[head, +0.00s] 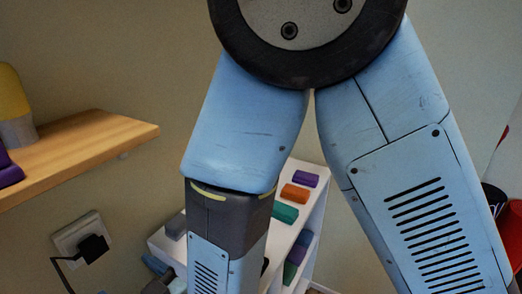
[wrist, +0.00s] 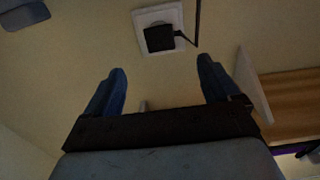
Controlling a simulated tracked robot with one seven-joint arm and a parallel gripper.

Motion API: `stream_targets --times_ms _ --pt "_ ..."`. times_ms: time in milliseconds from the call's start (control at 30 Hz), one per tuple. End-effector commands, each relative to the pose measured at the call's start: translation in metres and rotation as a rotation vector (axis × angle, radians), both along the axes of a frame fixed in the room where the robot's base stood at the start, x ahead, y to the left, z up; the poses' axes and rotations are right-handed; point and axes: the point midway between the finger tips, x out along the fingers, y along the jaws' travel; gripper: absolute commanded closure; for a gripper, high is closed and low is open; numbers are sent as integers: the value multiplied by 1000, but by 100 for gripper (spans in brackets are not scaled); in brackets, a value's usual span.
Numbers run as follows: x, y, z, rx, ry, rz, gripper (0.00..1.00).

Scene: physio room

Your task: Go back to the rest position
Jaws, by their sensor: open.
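My gripper (wrist: 162,70) is open in the wrist view, its two blue fingers spread apart with nothing between them. It points toward a beige wall with a white socket (wrist: 173,14). In the head view my blue arm fills the middle, and only a small part of the gripper area shows at the bottom, left of the lower arm link. The arm hides much of the white shelf unit behind it.
A white shelf unit (head: 309,210) carries purple (head: 305,178), orange (head: 294,193) and teal (head: 285,213) blocks. A wooden wall shelf (head: 85,148) juts out at left, holding a yellow-and-grey object (head: 14,105). A black plug (head: 93,248) sits in the wall socket. A red object (head: 514,232) stands at right.

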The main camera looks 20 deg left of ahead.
Motion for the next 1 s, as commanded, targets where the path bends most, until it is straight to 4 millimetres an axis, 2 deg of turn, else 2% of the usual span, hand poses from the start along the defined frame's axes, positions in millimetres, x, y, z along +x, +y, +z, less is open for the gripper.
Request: stream_targets --times_ms 67,167,267,333,467,567,700,867,1000 --pt "5 0 2 -3 1 -6 11" --pt "24 -1 9 -22 5 -30 11" --pt "57 -5 20 -63 18 -74 11" --pt "87 -12 29 -99 31 -115 11" --pt "140 -32 46 -172 61 -190 11" --pt "177 -54 59 -228 89 -250 11" --pt "224 -93 78 -303 135 -340 11" --pt "267 -149 98 -385 195 -447 11" --pt "293 -205 116 -450 262 -546 11"
